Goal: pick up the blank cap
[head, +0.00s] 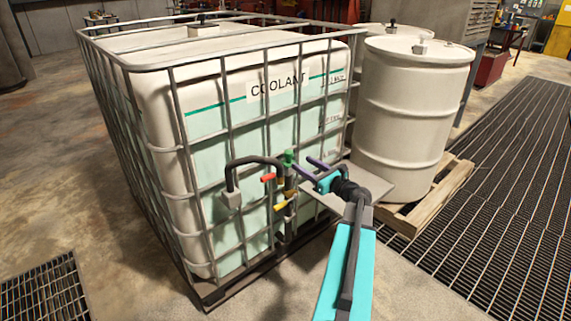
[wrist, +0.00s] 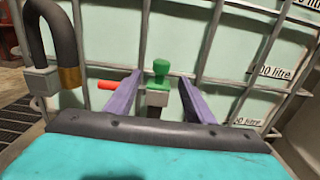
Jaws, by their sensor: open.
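A green cap (head: 289,157), which looks like the blank cap, sits upright on top of a grey fitting at the front of the coolant tank. In the wrist view the green cap (wrist: 160,69) stands between my two purple fingers, with a grey block under it. My gripper (head: 302,163) is open, its fingers pointing at the cap from the right in the head view. In the wrist view my gripper (wrist: 160,80) has a visible gap on each side of the cap. I cannot tell whether the fingertips reach fully around it.
The caged coolant tank (head: 245,125) is close behind the cap. A grey shelf (head: 372,183) lies by my wrist. A white drum (head: 410,115) stands right.

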